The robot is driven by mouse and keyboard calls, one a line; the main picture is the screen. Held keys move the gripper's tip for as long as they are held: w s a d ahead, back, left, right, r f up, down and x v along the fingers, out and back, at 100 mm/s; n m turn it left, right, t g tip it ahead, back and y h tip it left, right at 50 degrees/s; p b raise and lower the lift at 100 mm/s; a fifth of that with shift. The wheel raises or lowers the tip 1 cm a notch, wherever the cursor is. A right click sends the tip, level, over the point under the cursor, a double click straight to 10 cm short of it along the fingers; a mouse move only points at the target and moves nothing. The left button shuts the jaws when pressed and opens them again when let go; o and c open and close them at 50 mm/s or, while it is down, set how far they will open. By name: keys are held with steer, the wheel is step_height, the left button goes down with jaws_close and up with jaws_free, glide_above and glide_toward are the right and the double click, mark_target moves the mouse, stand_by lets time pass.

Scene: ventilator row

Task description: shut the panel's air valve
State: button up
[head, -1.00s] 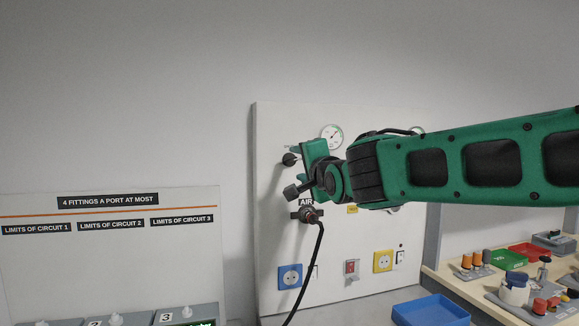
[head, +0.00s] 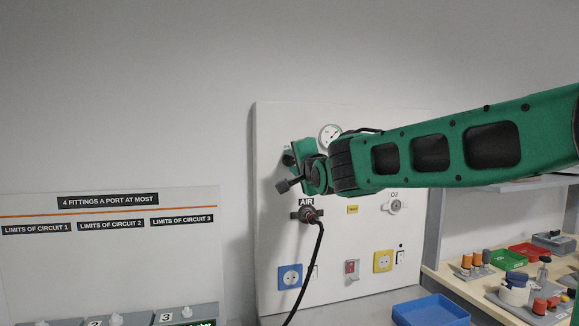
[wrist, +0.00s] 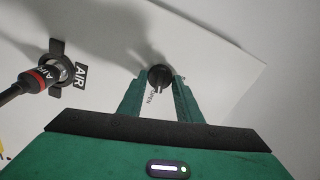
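The air valve is a round black knob (wrist: 160,77) on the white panel (head: 275,225), with a printed word OPEN (wrist: 151,97) beside it. In the head view the knob (head: 287,160) is partly hidden by my gripper (head: 294,155). In the wrist view the two green fingers of my gripper (wrist: 161,82) stand apart with the knob between their tips. I cannot tell whether either finger touches it. The AIR port (head: 306,215) is below the knob, with a black hose (head: 318,245) plugged in.
A pressure gauge (head: 331,136) sits right of the knob, and an O2 outlet (head: 396,206) is farther right. A blue socket (head: 290,277) and a yellow socket (head: 383,261) are lower on the panel. A blue tray (head: 430,312) lies below.

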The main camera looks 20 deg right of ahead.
steer(key=shift+a+f, duration=0.1)
steer(key=shift+a, duration=0.15)
steer(key=shift+d, duration=0.2)
steer(key=shift+n, duration=0.4)
steer(key=n, duration=0.6)
steer(key=shift+d, duration=0.1)
steer(key=n, duration=0.5)
steer(key=shift+f+n, duration=0.1)
steer(key=shift+n, duration=1.4)
